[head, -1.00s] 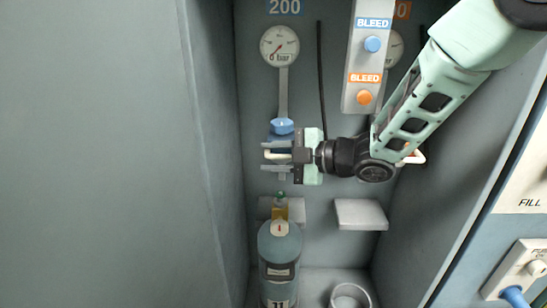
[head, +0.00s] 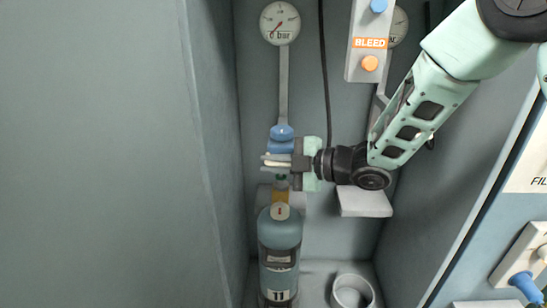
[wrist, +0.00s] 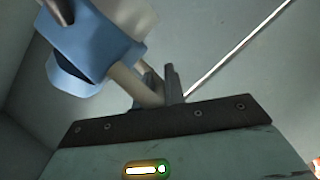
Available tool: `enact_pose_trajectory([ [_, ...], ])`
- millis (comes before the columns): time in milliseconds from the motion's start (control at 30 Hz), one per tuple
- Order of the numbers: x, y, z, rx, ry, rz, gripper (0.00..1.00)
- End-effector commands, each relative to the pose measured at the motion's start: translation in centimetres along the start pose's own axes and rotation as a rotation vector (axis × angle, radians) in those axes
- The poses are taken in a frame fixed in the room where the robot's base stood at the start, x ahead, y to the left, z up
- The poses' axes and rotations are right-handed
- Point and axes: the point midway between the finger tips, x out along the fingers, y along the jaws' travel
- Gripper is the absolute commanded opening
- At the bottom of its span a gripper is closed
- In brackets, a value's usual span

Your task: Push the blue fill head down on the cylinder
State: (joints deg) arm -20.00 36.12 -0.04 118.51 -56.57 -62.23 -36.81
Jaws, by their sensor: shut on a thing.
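The blue fill head (head: 281,133) hangs on a grey rod directly above the cylinder (head: 279,250), which stands upright and carries the number 11. The cylinder's brass valve (head: 280,197) has a small green top close under the head; whether they touch is hidden behind my gripper. My gripper (head: 277,161) comes in from the right and is shut on the fill head's cream handle. The wrist view shows the blue head (wrist: 88,45) at upper left and the cream handle (wrist: 134,84) running down between my fingers (wrist: 158,86).
A round gauge (head: 280,23) is on the back wall above. A bleed panel (head: 369,45) with an orange button and a grey ledge (head: 364,202) are at right. An empty ring holder (head: 352,291) stands beside the cylinder. The bay's side walls are close on both sides.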

Motion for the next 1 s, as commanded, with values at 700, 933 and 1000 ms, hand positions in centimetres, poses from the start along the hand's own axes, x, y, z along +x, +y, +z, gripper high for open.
enact_pose_trajectory([
  [700,1.2,-5.2,3.2,0.004,-0.004,-0.005,0.00],
  [933,1.2,-5.1,3.2,0.002,-0.003,-0.003,0.33],
  [1000,1.2,-5.1,3.1,0.002,-0.002,-0.003,0.33],
])
